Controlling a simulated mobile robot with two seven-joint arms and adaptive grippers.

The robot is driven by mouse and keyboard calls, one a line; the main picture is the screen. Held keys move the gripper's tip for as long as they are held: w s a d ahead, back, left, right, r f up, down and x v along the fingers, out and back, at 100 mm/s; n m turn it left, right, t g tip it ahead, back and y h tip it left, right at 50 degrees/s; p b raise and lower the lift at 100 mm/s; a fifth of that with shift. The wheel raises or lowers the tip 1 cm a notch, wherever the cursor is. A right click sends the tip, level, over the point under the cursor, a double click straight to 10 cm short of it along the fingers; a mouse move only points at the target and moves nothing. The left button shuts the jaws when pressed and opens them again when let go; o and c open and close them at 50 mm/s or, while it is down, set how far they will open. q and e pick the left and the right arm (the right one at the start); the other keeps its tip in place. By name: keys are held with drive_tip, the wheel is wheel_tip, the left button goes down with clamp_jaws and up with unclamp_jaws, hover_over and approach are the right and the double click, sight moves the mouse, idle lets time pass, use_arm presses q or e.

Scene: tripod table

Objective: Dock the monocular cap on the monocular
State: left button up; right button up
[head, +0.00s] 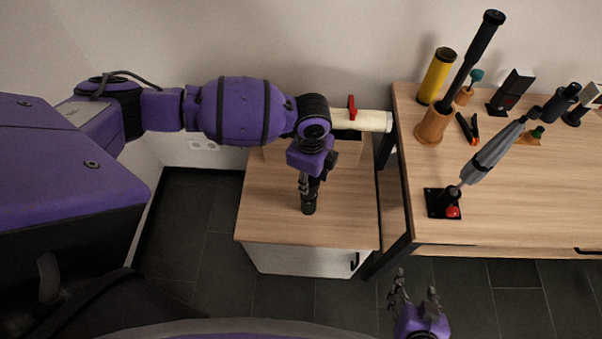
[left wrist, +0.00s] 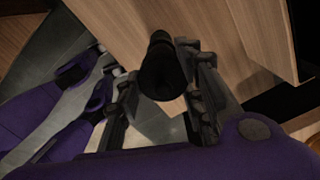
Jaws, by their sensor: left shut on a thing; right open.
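My left gripper (head: 308,188) is over the small wooden cabinet and is shut on a black cylindrical thing that looks like the monocular (head: 308,204). In the left wrist view the monocular (left wrist: 162,66) sits between the fingers of the left gripper (left wrist: 163,88), its narrower end pointing away from the palm. I cannot tell whether it touches the cabinet top. My right gripper (head: 415,288) is open and empty over the floor, in front of the right table. I cannot pick out the monocular cap with certainty in either view.
The cabinet top (head: 265,215) is mostly bare around the held thing. A cream roll (head: 365,120) lies behind it. The right table (head: 530,205) holds a yellow tube (head: 437,76), a black-handled tool in an orange holder (head: 433,125), a grey joystick-like device (head: 490,155) and several small items.

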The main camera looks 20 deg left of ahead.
drive_tip(key=shift+w+r, duration=0.15)
drive_tip(key=shift+r, duration=0.05)
idle(0.3)
use_arm(q)
drive_tip(key=o, duration=0.5)
use_arm(e)
drive_tip(key=shift+a, duration=0.15)
use_arm(q)
drive_tip(key=shift+w+r+p, duration=0.15)
drive_tip(key=shift+r+p, duration=0.55)
drive_tip(key=shift+r, duration=4.9)
use_arm(e)
drive_tip(key=shift+w+r+t, duration=0.4)
drive_tip(key=shift+w+r, duration=0.6)
drive_tip(key=shift+r, duration=0.2)
drive_tip(key=shift+s+d, duration=0.1)
drive_tip(key=shift+d, duration=0.1)
